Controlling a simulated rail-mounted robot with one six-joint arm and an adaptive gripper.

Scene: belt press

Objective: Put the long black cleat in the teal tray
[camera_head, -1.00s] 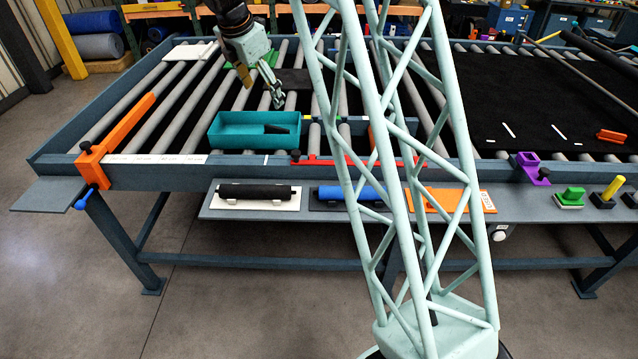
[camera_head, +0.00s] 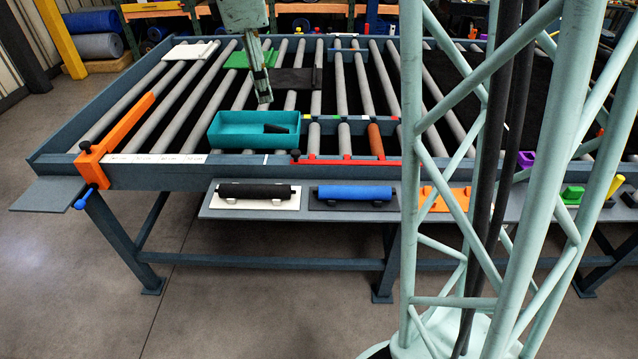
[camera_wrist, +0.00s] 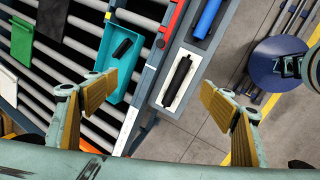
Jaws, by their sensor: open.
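The teal tray (camera_head: 228,143) sits on the rollers near the front rail, and also shows in the wrist view (camera_wrist: 113,90). A black bar-shaped piece (camera_head: 276,128) lies inside it, at its right part; it shows in the wrist view too (camera_wrist: 122,48). I cannot tell whether this is the long cleat; I make out no other clear cleat. My gripper (camera_head: 264,98) is above the rollers just behind the tray. In the wrist view its fingers (camera_wrist: 158,90) are wide apart with nothing between them.
A black roller (camera_head: 255,191) on a white holder and a blue roller (camera_head: 355,193) lie on the front shelf. An orange clamp bar (camera_head: 125,128) is on the left. A green piece (camera_head: 240,60) and a dark sheet (camera_head: 292,79) lie behind. My lattice mast hides the right side.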

